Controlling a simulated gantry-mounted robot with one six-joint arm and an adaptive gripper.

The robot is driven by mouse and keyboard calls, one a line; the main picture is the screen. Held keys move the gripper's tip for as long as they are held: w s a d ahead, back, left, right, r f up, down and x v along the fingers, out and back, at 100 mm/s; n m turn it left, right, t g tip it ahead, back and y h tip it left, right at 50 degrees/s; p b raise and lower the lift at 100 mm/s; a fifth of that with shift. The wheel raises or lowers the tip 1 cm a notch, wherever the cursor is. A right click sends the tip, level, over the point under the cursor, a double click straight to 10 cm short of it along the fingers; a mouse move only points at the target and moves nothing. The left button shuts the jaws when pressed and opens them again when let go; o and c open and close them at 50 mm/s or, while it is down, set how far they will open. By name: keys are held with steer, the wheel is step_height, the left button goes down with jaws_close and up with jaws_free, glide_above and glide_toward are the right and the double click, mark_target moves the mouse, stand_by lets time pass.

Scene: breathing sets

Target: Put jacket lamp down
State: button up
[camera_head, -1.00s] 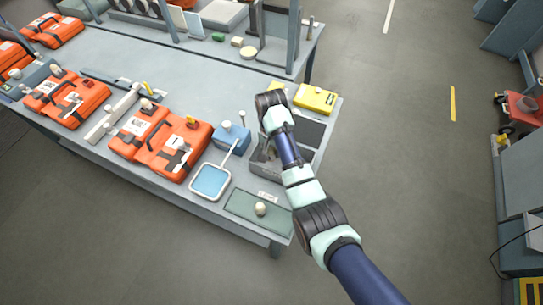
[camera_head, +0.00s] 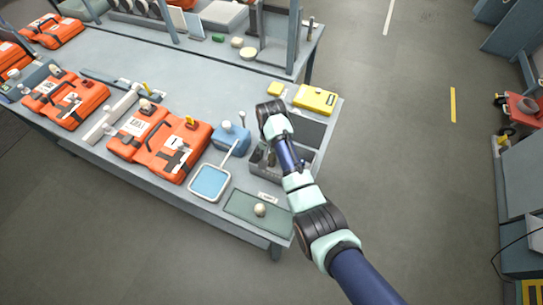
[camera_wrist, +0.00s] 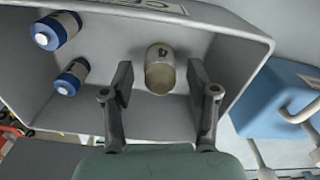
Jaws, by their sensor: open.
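A small pale cylinder with a dark mark on its side (camera_wrist: 160,72), which appears to be the jacket lamp, is in a grey open bin (camera_wrist: 100,110). The bin also shows in the head view (camera_head: 268,172) near the table's right end. My gripper (camera_wrist: 160,79) is open, with one finger on each side of the cylinder and a visible gap to both. In the head view my gripper (camera_head: 264,155) is down at the bin, partly hidden by my arm. The cylinder cannot be made out in that view.
Two blue-and-white cylinders (camera_wrist: 58,31) (camera_wrist: 70,77) are in the bin's left part. A blue box (camera_head: 231,137) stands beside the bin. A blue-topped tray (camera_head: 210,181), green mat (camera_head: 243,206), orange cases (camera_head: 160,143) and yellow case (camera_head: 315,98) are nearby.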

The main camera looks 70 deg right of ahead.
step_height(320, 180, up, 12)
steer(key=p, duration=0.4)
steer(key=shift+r, duration=0.1)
steer(key=w+a+r+n+t+h, duration=0.1)
steer(key=w+a+n+t, duration=0.2)
steer(key=a, duration=0.4)
steer(key=w+a+r+n+t+h, duration=0.1)
steer(key=w+a+r+n, duration=0.15)
steer(key=w+a, duration=0.4)
steer(key=w+a+r+n+t, duration=0.1)
steer(key=w+a+n+t, duration=0.15)
steer(key=a, duration=0.65)
steer(key=s+a+r+n+t, duration=0.1)
steer(key=a+r+n+t, duration=0.1)
steer(key=a, duration=0.4)
steer(key=s+a+r+n+t+y, duration=0.1)
steer(key=s+a+r+n+t, duration=0.1)
steer(key=a+r, duration=0.3)
steer(key=s+a+r+n+t+y, duration=0.1)
steer(key=a+r+n, duration=0.3)
steer(key=a, duration=0.4)
steer(key=shift+s+a+r+t, duration=0.2)
steer(key=shift+s+t, duration=0.15)
steer(key=shift+t, duration=0.3)
